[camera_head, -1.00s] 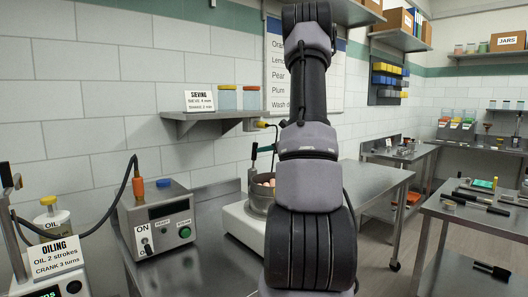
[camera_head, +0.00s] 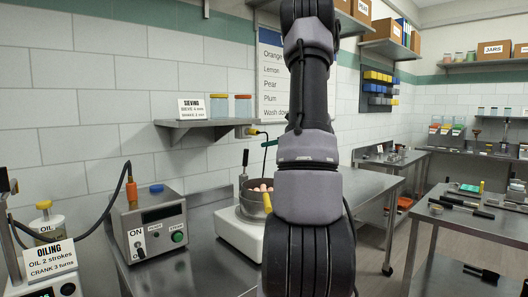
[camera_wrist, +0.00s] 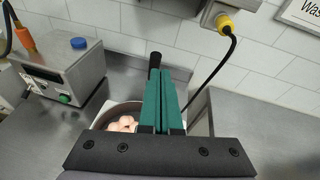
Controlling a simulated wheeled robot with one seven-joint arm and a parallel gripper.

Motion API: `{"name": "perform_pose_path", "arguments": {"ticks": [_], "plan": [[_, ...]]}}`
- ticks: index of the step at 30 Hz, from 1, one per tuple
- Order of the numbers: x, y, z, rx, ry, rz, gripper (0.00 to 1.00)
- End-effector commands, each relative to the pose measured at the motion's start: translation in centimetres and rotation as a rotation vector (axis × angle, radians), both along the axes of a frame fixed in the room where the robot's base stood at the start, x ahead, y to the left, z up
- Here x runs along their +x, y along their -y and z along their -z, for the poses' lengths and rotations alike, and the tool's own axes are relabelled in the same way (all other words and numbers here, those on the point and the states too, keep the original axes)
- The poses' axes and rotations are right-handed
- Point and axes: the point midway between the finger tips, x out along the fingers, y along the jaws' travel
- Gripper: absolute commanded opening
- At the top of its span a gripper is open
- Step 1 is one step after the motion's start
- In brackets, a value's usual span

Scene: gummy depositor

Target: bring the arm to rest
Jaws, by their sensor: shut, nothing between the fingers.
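My gripper (camera_wrist: 163,95) shows in the wrist view with its two green fingers together and nothing between them. It is above and in front of a steel pot (camera_wrist: 113,112) with pinkish pieces in it, partly hidden by the gripper. There the pot (camera_head: 255,203) stands on a white base (camera_head: 238,235) just left of the arm.
A grey control box (camera_head: 152,225) with a green button stands left of the pot. An oiling sign (camera_head: 50,259) is at far left. A wall shelf (camera_head: 205,125) holds jars above the bench. Another table (camera_head: 465,222) with tools stands at the right.

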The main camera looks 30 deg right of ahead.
Motion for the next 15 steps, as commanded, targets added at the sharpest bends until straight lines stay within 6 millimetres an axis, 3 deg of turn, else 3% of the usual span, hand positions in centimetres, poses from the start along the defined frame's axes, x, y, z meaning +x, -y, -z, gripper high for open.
{"name": "perform_pose_path", "arguments": {"ticks": [7, 10, 13, 15], "plan": [[-0.2, 0.1, -0.3, 0.0, -0.002, -0.001, 0.0], [-0.3, -0.9, -0.7, -0.019, -0.004, -0.024, 0.0], [-0.6, -4.4, -1.9, -0.09, -0.013, -0.108, 0.0], [-1.4, -8.5, -3.0, -0.182, -0.022, -0.21, 0.0]]}}
